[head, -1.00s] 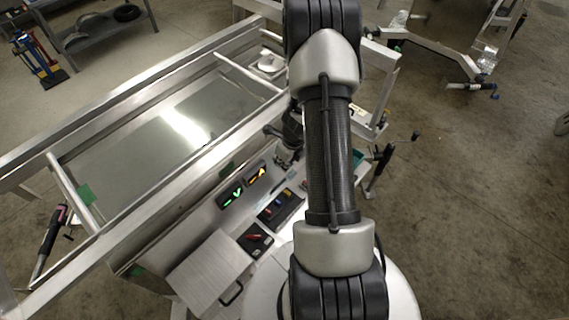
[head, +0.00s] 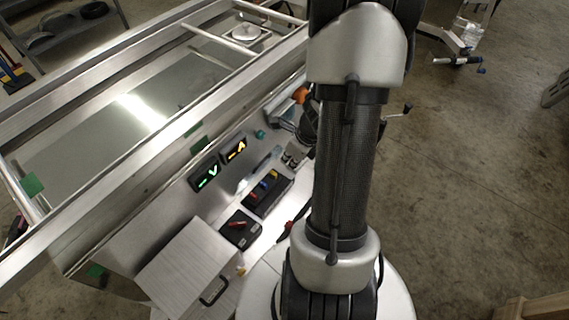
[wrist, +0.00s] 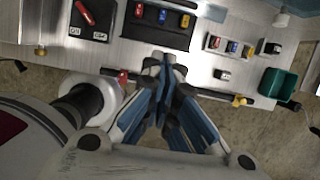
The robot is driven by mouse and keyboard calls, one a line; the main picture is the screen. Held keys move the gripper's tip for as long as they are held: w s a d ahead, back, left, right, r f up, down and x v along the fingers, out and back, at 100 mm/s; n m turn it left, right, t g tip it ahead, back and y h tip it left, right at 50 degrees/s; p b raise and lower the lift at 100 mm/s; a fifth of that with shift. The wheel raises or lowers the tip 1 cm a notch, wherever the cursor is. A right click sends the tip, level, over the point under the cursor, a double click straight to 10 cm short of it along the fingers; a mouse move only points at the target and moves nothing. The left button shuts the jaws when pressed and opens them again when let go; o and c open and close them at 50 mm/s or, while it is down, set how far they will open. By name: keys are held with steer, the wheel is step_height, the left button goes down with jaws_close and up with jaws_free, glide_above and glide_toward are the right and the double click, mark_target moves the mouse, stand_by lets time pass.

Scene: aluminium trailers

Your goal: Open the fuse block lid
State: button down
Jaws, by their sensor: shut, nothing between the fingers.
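A dark block (head: 257,198) with red, blue and yellow pieces sits on the metal panel, left of my arm in the head view. I take it for the fuse block. It also shows at the top of the wrist view (wrist: 150,36), with coloured pieces visible in it. I cannot make out a separate lid or tell how it stands. My gripper (wrist: 168,64) is shut and empty. Its tips appear just below the block's near edge in the wrist view; contact is unclear. My gripper is not clearly seen in the head view.
A red-lever switch (head: 238,227) lies beside the block, near a metal box (head: 187,268) with a black handle. Two lit displays (head: 206,178) (head: 235,149) sit behind. Small coloured switches (wrist: 231,46) and a green bin (wrist: 277,84) lie right in the wrist view.

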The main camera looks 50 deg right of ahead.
mark_target(260, 169)
steer(key=w+f+b, duration=0.3)
steer(key=w+f, duration=0.3)
steer(key=f, duration=0.1)
steer(key=shift+w+a+f, duration=0.25)
steer(key=shift+w, duration=0.05)
